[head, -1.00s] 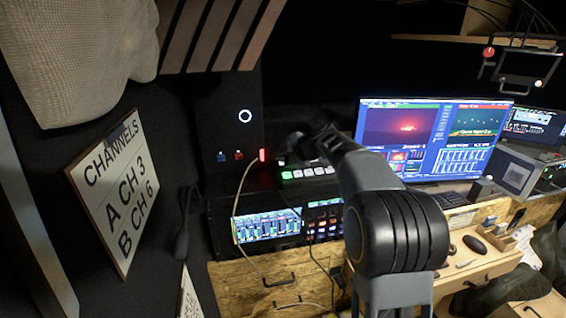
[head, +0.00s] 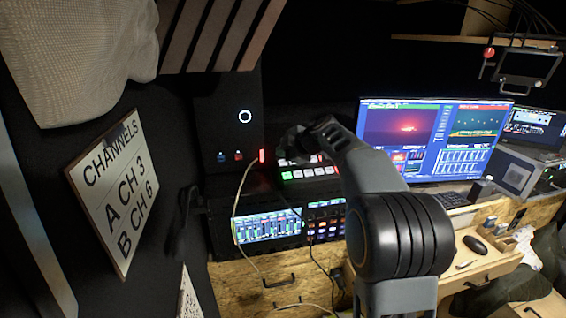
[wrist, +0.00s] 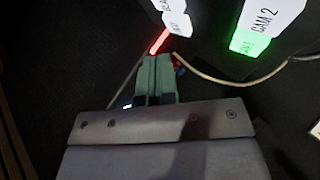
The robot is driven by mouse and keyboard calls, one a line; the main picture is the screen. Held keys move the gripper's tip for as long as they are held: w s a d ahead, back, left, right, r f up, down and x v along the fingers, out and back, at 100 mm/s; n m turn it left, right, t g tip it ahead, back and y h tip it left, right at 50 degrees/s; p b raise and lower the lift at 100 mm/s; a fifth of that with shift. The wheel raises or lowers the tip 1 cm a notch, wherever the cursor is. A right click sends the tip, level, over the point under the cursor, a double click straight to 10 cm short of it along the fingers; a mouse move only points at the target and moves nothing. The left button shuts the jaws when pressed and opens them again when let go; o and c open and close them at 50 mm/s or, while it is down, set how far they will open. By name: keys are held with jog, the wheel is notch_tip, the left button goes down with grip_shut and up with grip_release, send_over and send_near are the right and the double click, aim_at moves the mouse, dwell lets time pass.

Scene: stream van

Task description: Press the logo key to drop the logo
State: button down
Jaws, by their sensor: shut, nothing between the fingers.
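A black switcher panel with small lit keys (head: 309,172) sits on the rack in the head view; its leftmost front key glows green, and a red glow shows behind it. I cannot tell which is the logo key. In the wrist view a white label reads CAM 2 (wrist: 268,17), with a green-lit key (wrist: 247,42) below it. Other white labels (wrist: 176,20) are cut off at the top and hard to read. My gripper (wrist: 157,62) is shut and empty, its greenish fingertips just below a red light strip. In the head view my wrist hides part of the panel.
A black computer box (head: 228,125) stands left of the panel. A rack with lit screens (head: 268,226) lies below it, with a pale cable (head: 238,195) hanging in front. Monitors (head: 433,138) stand to the right. A CHANNELS sign (head: 112,190) hangs at left.

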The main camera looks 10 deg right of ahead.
aim_at(284, 170)
jog(key=r, duration=0.2)
jog(key=s+r+p, duration=0.1)
jog(key=r, duration=0.1)
jog(key=shift+r, duration=0.15)
dwell(0.5)
jog(key=s+f+m+g+h, duration=0.1)
jog(key=s+f+m, duration=0.4)
jog(key=s, duration=0.6)
jog(key=s+f+m+g+h, duration=0.2)
jog(key=s+f+m, duration=0.3)
jog(key=s, duration=0.6)
jog(key=s+f+m+g+h, duration=0.1)
jog(key=s+f+m+h, duration=0.2)
jog(key=s+f+m, duration=0.2)
jog(key=s+m, duration=0.3)
jog(key=s, duration=0.3)
jog(key=shift+f+g+h, duration=0.3)
jog(key=shift+f+g, duration=0.1)
